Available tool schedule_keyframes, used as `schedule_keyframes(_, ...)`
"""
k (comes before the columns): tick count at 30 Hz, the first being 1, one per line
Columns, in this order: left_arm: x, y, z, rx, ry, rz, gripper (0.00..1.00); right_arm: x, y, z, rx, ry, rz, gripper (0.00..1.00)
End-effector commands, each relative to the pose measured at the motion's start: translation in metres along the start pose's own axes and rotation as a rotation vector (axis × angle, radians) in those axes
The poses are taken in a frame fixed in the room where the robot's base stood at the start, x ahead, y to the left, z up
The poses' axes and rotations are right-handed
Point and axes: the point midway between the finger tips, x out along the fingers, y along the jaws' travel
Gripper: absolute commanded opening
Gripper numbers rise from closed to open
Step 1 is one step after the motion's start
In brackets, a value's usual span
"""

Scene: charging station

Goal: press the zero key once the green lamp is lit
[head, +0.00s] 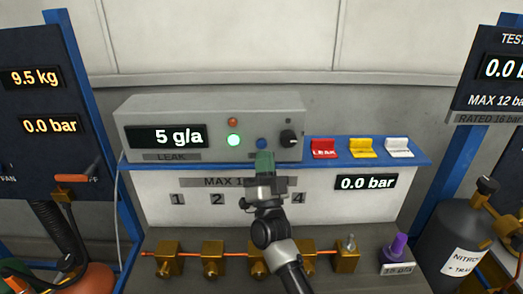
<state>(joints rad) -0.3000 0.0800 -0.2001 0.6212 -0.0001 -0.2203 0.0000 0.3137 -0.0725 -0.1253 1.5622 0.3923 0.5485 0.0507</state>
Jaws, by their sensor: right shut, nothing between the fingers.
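The grey leak detector box (215,118) stands on the blue-edged shelf, and its display (167,136) reads "5 g/a". Its green lamp (233,140) is brightly lit. A small orange-red lamp (233,122) sits above it. A blue round key (262,144) is to the right of the green lamp; no zero label is legible on it. My right gripper (264,160) is shut and empty, with its greenish fingertips just below the blue key in the picture. I cannot tell whether they touch the box. My left gripper is not in view.
A black knob (288,138) is right of the blue key. Several brass valves (168,260) line the bench below. A grey cylinder (455,240) stands at lower right.

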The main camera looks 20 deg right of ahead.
Motion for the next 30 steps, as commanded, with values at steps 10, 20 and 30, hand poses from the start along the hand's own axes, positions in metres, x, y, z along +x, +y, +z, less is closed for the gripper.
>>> schedule_keyframes(10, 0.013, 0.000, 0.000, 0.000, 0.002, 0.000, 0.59, 0.015, 0.011, 0.011, 0.001, -0.001, 0.000, 0.00)
schedule_keyframes(20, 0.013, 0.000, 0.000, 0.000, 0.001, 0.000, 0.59, 0.015, 0.011, 0.011, 0.000, -0.001, 0.000, 0.00)
schedule_keyframes(30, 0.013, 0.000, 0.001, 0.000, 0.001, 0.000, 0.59, 0.015, 0.011, 0.011, 0.000, -0.001, 0.000, 0.00)
